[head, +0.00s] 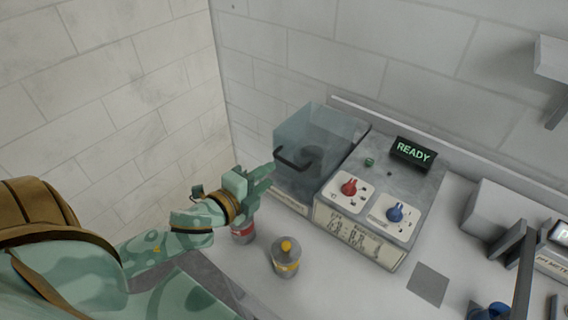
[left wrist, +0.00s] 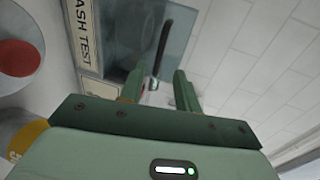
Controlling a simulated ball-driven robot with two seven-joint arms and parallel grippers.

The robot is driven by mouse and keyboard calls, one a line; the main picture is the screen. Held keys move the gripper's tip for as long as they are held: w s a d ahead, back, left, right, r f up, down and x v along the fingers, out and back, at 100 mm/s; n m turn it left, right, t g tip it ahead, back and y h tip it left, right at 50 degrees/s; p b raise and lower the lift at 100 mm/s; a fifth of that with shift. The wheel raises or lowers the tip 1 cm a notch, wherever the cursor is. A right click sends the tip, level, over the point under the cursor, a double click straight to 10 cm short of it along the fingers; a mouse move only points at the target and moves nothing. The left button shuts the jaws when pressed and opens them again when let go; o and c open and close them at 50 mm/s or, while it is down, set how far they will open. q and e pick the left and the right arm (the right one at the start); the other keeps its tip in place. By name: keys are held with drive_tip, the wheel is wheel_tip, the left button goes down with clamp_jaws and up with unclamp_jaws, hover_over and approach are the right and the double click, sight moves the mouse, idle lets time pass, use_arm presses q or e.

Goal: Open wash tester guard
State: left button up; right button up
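The wash tester (head: 368,222) stands on the bench against the wall, with a red knob, a blue knob and a green READY display. Its clear bluish guard (head: 325,128) covers the left part and appears closed. A black handle (head: 294,161) is on the guard's front; it also shows in the left wrist view (left wrist: 162,45). My left gripper (head: 268,178) is just left of and in front of the handle. In the left wrist view its fingers (left wrist: 160,86) are apart and empty, with the handle beyond the tips. My right gripper is not in view.
A red-labelled container (head: 243,234) is partly hidden below my left gripper. A grey square pad (head: 428,284) lies right of it. A pH meter (head: 553,258) stands at the right edge.

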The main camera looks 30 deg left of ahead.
sight(286, 163)
use_arm(q)
drive_tip(key=x, duration=0.7)
clamp_jaws()
